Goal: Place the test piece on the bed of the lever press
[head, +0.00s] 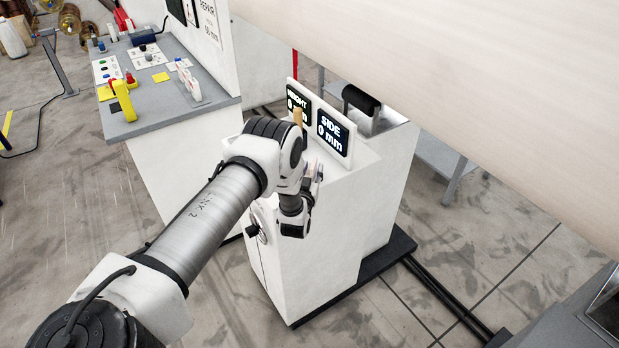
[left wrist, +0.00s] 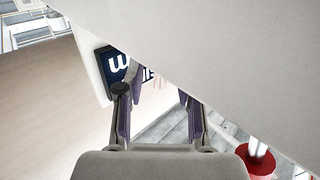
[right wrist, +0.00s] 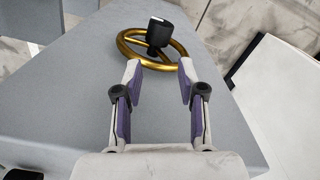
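I cannot make out the test piece or the lever press for certain in any view. My left gripper (head: 306,188) is partly hidden behind its own wrist in the head view, close to a white cabinet with two displays. In the left wrist view its fingers (left wrist: 160,92) are apart, with nothing visibly held, near a white panel. My right gripper (right wrist: 160,72) is open and empty in the right wrist view. Its fingertips are near a gold handwheel (right wrist: 126,46) with a black knob (right wrist: 160,32), over a grey surface. The right gripper is not in the head view.
The cabinet's SIDE display (head: 334,130) reads 0 mm. A grey-topped bench (head: 150,119) at the upper left carries a yellow tool (head: 124,101) and small parts. A large pale wooden surface (head: 480,90) fills the upper right. A red round part (left wrist: 258,160) shows below right.

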